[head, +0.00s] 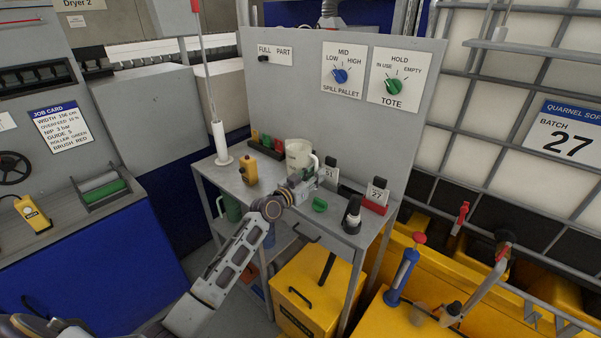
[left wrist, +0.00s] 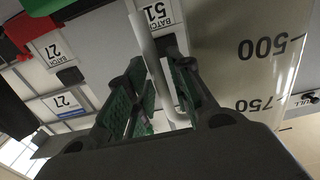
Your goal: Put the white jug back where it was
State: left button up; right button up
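The white jug (head: 298,157) is at the back of the grey bench, below the upright panel. In the left wrist view the jug (left wrist: 262,60) fills the upper right, with 500 and 750 marks. Its pale handle (left wrist: 158,70) passes between my left gripper's green-padded fingers. My left gripper (head: 303,178) is close against the jug's right front side, and its fingers (left wrist: 155,85) are closed on the handle. I cannot tell whether the jug's base touches the bench, as the gripper partly hides it. My right gripper is not in view.
The batch 51 tag (head: 331,172) stands close right of the jug.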

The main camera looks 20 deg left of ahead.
pick_arm(q)
jog(key=shift+w+d, duration=0.15)
jog(key=shift+w, duration=0.25)
grip_shut()
dwell(0.4)
jog(key=shift+r, duration=0.1)
